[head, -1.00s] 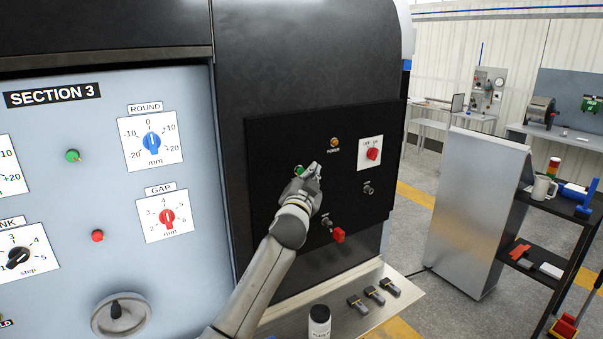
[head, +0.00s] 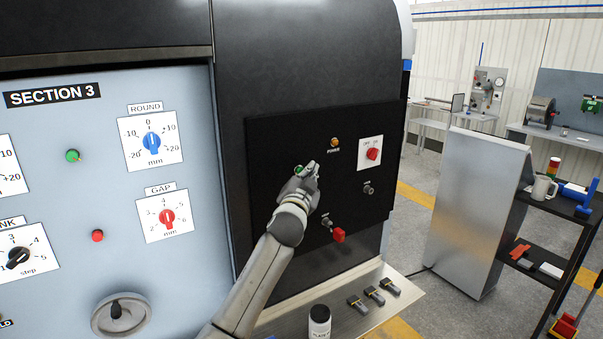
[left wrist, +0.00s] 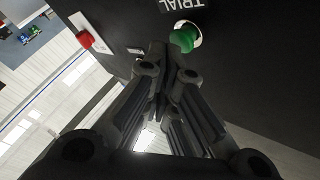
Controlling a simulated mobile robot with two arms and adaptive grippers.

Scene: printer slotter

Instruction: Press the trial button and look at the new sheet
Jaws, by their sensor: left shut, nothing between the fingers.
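The trial button is a green round button (left wrist: 184,38) with a pale ring, under a "TRIAL" label (left wrist: 183,4) in the left wrist view. In the head view the green button (head: 299,169) shows just past my fingers on the black control panel (head: 280,140). My left gripper (head: 310,171) is shut and empty, close in front of the panel. In the left wrist view the fingertips (left wrist: 166,50) lie beside the button, to its left. I cannot tell whether they touch it. My right gripper is not in view. No sheet shows.
The panel also has a red switch (head: 372,153), an amber power lamp (head: 335,143) and a red knob (head: 339,235). A cart (head: 545,198) stands at right.

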